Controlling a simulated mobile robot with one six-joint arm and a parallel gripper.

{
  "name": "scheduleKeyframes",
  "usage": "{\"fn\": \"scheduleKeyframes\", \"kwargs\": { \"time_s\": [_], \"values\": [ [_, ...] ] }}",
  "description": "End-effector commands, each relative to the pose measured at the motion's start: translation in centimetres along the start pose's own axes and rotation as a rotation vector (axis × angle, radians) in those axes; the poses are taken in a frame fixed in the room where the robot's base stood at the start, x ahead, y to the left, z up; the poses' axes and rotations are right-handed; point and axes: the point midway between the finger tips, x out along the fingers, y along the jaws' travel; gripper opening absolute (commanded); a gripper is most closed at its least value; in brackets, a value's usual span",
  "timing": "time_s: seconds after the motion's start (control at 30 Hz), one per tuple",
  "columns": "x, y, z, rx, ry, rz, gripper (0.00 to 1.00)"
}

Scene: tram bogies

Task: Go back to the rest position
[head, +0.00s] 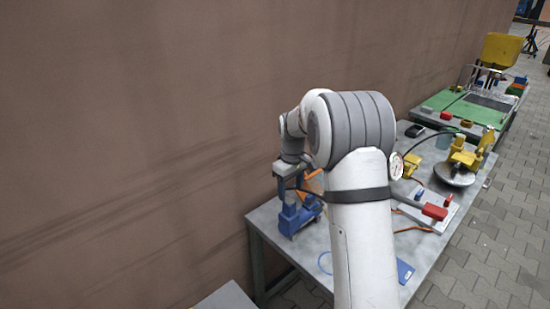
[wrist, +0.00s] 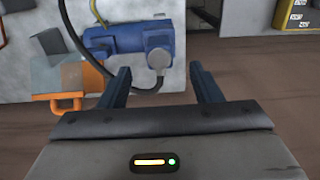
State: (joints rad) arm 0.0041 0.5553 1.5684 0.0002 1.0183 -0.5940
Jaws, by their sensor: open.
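In the wrist view my gripper (wrist: 162,85) is open, its two dark blue fingers apart with nothing between them. A blue device (wrist: 130,42) with a round grey knob and a black cable shows beyond the fingertips. In the head view my white and grey arm reaches over a grey workbench (head: 290,255). The gripper (head: 297,190) hangs at the bench's left part, just above the blue device (head: 298,214). Whether it touches the device cannot be told. My arm hides the middle of the bench.
A brown wall (head: 140,130) runs close along the left. The bench also carries a red-handled tool (head: 434,211), yellow clamps (head: 470,155) and a dial gauge (head: 396,165). A green-topped bench (head: 480,113) stands farther back. Paved floor (head: 515,220) is free on the right.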

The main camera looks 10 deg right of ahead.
Motion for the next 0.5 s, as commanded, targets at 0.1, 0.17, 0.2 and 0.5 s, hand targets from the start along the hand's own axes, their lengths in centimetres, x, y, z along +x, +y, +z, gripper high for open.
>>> {"fn": "scheduleKeyframes", "kwargs": {
  "time_s": [0.1, 0.17, 0.2, 0.5],
  "values": [
    [0.0, 0.0, 0.0, 0.000, 0.000, 0.000, 0.58],
    [-1.1, -0.5, 0.7, 0.016, 0.008, 0.006, 0.58],
    [-2.0, -0.9, 1.4, 0.031, 0.016, 0.010, 0.58],
    [-8.8, -6.3, 9.6, 0.211, 0.085, 0.046, 0.58]
  ]
}}
